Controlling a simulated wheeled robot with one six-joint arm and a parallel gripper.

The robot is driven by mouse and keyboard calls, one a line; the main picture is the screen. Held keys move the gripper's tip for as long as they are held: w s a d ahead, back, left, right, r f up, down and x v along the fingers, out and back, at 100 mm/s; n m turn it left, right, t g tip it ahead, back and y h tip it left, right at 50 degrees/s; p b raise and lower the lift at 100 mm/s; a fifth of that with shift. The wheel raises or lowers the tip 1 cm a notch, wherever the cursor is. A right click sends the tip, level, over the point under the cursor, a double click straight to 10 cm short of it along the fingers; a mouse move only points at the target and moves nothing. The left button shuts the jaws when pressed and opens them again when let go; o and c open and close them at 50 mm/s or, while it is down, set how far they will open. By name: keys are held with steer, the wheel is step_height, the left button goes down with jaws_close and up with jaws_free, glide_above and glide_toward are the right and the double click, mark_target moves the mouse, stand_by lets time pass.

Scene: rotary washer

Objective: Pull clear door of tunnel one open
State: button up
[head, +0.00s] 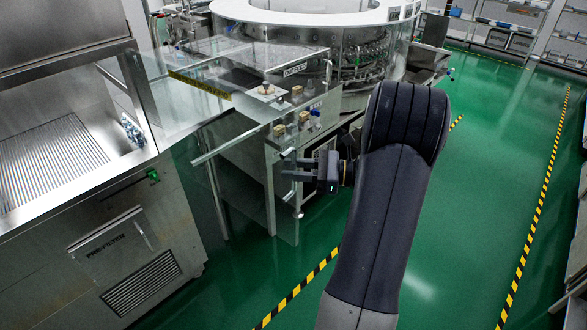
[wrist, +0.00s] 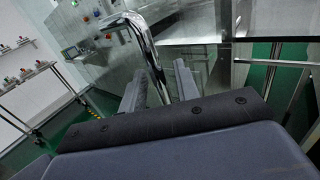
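A clear door panel (head: 284,215) hangs upright at the near right end of the clear-covered tunnel (head: 250,62). My gripper (head: 288,170) is beside this panel at mid height, its two fingers apart and pointing left. In the wrist view, a bent chrome bar handle (wrist: 150,55) runs down between the two fingers of my gripper (wrist: 158,88). A gap shows between the bar and the right finger. Contact with the left finger cannot be told. The lower end of the bar is hidden behind my gripper body.
A steel pre-filter cabinet (head: 120,245) stands at the left. The round washer (head: 345,50) is behind the tunnel. Green floor (head: 450,200) with yellow-black tape is free at the right. A shelf rack (wrist: 35,75) shows at the left of the wrist view.

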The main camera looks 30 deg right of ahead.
steer(key=b+v, duration=0.2)
steer(key=v, duration=0.8)
steer(key=shift+s+d, duration=0.2)
steer(key=shift+w+a, duration=0.1)
steer(key=p+x, duration=0.2)
steer(key=x, duration=0.8)
steer(key=shift+w+a, duration=0.2)
steer(key=shift+a, duration=0.1)
steer(key=shift+s+a, duration=0.1)
steer(key=shift+a, duration=0.1)
steer(key=shift+d, duration=0.15)
